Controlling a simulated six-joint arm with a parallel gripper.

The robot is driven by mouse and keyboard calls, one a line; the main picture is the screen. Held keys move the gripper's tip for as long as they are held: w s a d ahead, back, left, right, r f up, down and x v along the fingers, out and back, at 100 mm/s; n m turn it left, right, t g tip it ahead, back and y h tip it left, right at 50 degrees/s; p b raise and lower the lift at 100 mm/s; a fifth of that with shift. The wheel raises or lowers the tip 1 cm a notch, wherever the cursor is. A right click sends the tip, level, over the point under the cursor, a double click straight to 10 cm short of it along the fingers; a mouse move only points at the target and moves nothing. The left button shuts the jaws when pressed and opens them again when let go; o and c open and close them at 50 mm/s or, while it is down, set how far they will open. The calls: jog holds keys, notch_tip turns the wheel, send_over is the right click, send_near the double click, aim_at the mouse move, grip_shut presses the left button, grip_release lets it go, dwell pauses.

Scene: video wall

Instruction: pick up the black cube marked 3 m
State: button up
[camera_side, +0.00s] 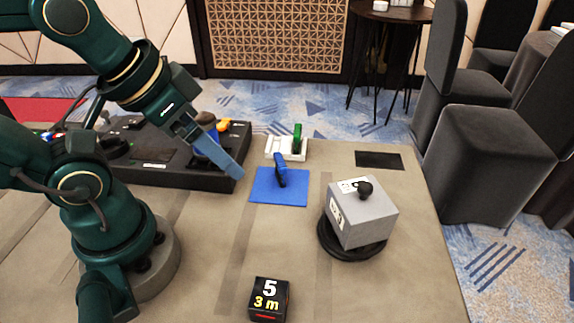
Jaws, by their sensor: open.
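The black cube (269,300) sits on the table near the front edge of the picture. Its top carries a white 5 and a yellow "3 m", and a small red mark shows on its front side. My gripper (232,168) is up and to the left of the cube, well apart from it, in front of the black case. It points down to the right and is open, with nothing seen between the jaws. One long blue-grey finger shows clearly; the other is hard to make out.
A grey box with a black knob (378,224) stands on a round black base right of the cube. A blue mat (265,194) with a blue upright piece lies farther back, before a white holder (273,146). A black case (150,168) fills the back left. Table around the cube is clear.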

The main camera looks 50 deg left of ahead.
jog(key=n+g+h, duration=0.4)
jog(key=g+h, duration=0.1)
jog(key=g, duration=0.4)
send_near(269, 298)
jog(key=w+a+r, duration=0.2)
jog(key=a+r, duration=0.1)
jog(key=d+f+n+g+h, duration=0.1)
jog(key=f+g, duration=0.1)
jog(key=f, duration=0.1)
jog(key=d+f+n+g+h, duration=0.1)
jog(key=f+g, duration=0.1)
jog(key=f, duration=0.1)
jog(key=d+f+n+g+h, duration=0.1)
jog(key=f+n+g, duration=0.1)
jog(key=f, duration=0.2)
jog(key=shift+s+d+h, duration=0.1)
jog(key=shift+d+h, duration=0.2)
jog(key=shift+h, duration=0.1)
jog(key=shift+s+f+g, duration=0.3)
jog(key=shift+s+f, duration=0.1)
jog(key=shift+x, duration=2.55)
